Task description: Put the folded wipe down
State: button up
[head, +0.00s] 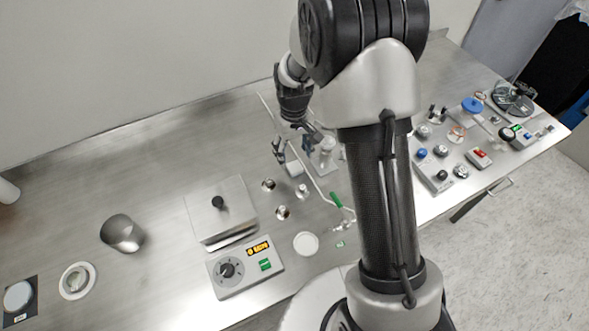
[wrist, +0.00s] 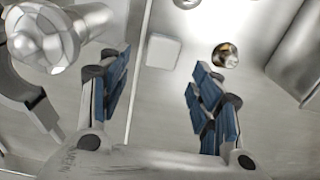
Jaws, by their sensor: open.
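The folded wipe, a small white square pad (wrist: 163,51), lies flat on the steel table in the wrist view, just beyond my fingertips. In the head view a small white block-like patch that seems to be the wipe (head: 295,169) shows just below my fingers. My gripper (head: 295,153) is low over the middle of the table. In the wrist view my gripper (wrist: 160,82) has its blue-padded fingers spread wide with nothing between them. The wipe does not touch either finger in that view.
A clear and metal fitting (wrist: 45,38) stands close beside the left finger. A small metal fitting (wrist: 226,56) stands right of the wipe. A lidded metal box (head: 221,212), a control box (head: 245,268) and a metal cup (head: 122,233) are further left; table between them is bare.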

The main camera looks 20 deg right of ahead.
aim_at(293, 165)
notch_tip(293, 165, down, 5)
jog(key=shift+a+f+b, duration=0.1)
jog(key=shift+b, duration=0.95)
jog(key=shift+s, duration=0.1)
jog(key=c, duration=0.9)
jog(key=shift+r, duration=0.25)
